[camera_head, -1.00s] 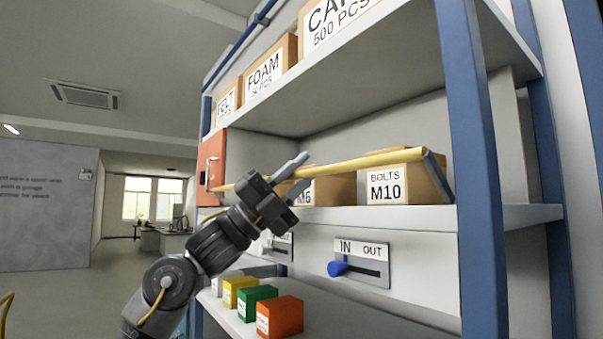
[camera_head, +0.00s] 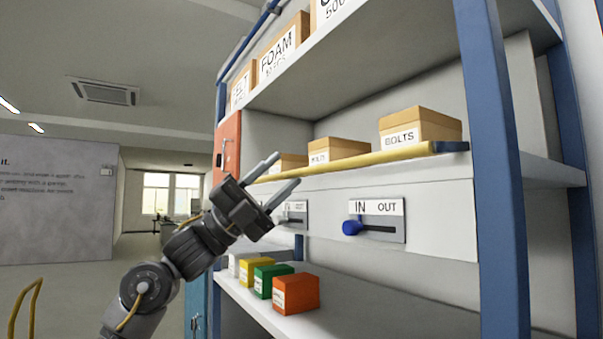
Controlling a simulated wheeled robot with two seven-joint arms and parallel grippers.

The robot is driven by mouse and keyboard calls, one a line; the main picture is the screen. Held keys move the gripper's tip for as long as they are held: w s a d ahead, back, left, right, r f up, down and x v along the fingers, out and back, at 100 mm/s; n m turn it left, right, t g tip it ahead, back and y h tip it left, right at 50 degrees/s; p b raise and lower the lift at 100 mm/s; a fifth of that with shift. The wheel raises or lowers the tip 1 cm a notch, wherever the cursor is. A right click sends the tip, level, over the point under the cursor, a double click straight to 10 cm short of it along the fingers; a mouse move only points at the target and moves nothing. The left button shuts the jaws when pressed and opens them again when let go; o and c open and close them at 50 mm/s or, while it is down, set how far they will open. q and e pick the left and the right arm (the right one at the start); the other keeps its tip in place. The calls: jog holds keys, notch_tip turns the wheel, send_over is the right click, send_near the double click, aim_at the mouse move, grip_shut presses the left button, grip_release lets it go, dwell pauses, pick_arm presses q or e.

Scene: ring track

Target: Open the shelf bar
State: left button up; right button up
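The shelf bar (camera_head: 360,159) is a long yellow bar across the front of the middle shelf, low in front of the boxes. Its right end meets a dark blue bracket (camera_head: 452,147) near the blue post. My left gripper (camera_head: 286,169) is near the left end of the bar, with its two fingers spread apart. The bar's left part shows between the fingers in the picture; I cannot tell whether they touch it. My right gripper is not in view.
Cardboard boxes stand behind the bar, one marked BOLTS (camera_head: 420,126). Below are a blue IN/OUT slider (camera_head: 352,228) and small coloured boxes, one orange (camera_head: 296,294). A blue post (camera_head: 492,170) stands at right. Open floor lies at left.

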pick_arm(q)
jog(key=shift+s+a+f, duration=0.1)
jog(key=shift+a+f, duration=0.05)
jog(key=shift+a, duration=0.35)
jog(key=shift+s+a+f, duration=0.1)
jog(key=shift+a, duration=0.35)
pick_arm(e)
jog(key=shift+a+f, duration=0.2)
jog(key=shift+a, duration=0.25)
pick_arm(q)
jog(key=shift+w+d+f+b, duration=0.1)
jog(key=shift+w+f+b, duration=0.15)
jog(key=shift+f, duration=0.3)
jog(key=shift+w+d+f+b, duration=0.1)
jog(key=shift+w+f+b, duration=0.05)
jog(key=shift+w+f, duration=0.3)
jog(key=w+f+b, duration=0.2)
jog(key=w+f, duration=0.2)
jog(key=f, duration=0.4)
jog(key=shift+w+f, duration=0.4)
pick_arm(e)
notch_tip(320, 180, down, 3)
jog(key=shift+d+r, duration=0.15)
pick_arm(q)
jog(key=shift+d, duration=0.1)
